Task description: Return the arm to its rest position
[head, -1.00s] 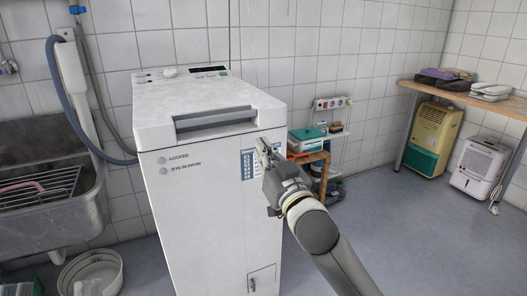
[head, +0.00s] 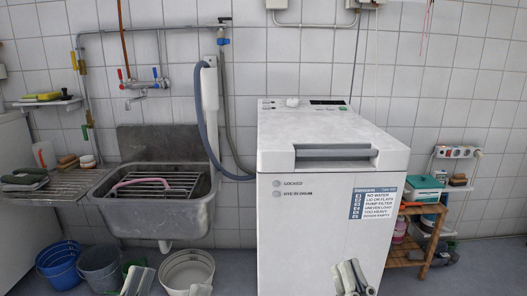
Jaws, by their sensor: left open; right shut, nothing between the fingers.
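My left gripper (head: 168,286) shows at the bottom edge of the head view, in front of the buckets, with its fingers spread and nothing between them. My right gripper (head: 350,278) is at the bottom edge too, in front of the lower front of the white top-loading washing machine (head: 300,235). Its fingers are together and hold nothing. The rest of both arms is out of the picture. The machine's lid (head: 330,128) is down. Its front carries the words "LOCKED" and "DYE IN DRUM" and a blue error-code label (head: 373,204).
A steel sink (head: 165,212) with a pink hose on its rack stands left of the machine. A blue bucket (head: 60,264), a grey bucket (head: 100,266) and a white bucket (head: 187,268) stand below it. A small wooden shelf (head: 410,250) stands right of the machine.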

